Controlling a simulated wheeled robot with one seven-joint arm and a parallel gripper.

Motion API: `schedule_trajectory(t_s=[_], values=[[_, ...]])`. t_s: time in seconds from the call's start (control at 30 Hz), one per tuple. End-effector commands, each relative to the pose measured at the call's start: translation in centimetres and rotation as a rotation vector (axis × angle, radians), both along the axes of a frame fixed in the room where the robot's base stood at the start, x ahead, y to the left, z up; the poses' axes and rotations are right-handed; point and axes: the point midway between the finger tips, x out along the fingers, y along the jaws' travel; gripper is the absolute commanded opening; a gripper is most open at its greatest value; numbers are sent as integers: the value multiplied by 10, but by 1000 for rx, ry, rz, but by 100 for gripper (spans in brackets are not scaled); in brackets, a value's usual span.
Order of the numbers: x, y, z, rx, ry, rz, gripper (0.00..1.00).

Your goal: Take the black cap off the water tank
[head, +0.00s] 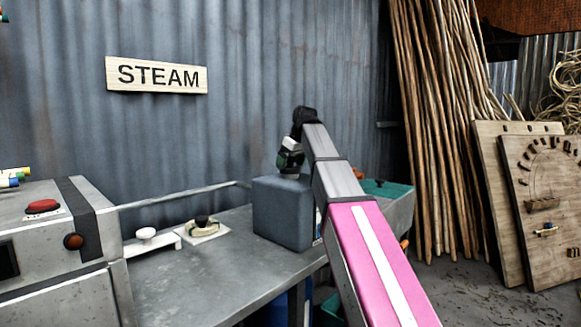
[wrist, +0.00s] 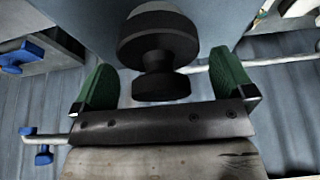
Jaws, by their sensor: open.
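The water tank looks to be the blue-grey box (head: 282,215) on the metal bench; its surface also fills the top of the wrist view (wrist: 90,22). The black cap (wrist: 158,45) shows in the wrist view as a round knob with a narrower neck and lower disc. My gripper (wrist: 163,62) is open, with one green finger on each side of the cap and a visible gap on both sides. In the head view my gripper (head: 290,160) is just above the tank's top, and the cap cannot be made out there.
A teal mat (head: 385,190) lies right of the tank. Rattan poles (head: 440,130) lean further right.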

Motion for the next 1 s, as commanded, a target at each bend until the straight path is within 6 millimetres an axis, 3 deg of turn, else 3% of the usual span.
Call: schedule_trajectory(t_s=[0.1,0.3,0.33,0.43,0.47,0.8,1.0], values=[[3,3,-11,0,0,0,100],[4,4,-12,0,0,0,100],[4,4,-12,0,0,0,97],[4,4,-12,0,0,0,64],[4,4,-12,0,0,0,59],[4,3,-10,-1,-1,0,58],[5,4,5,0,-3,-1,58]])
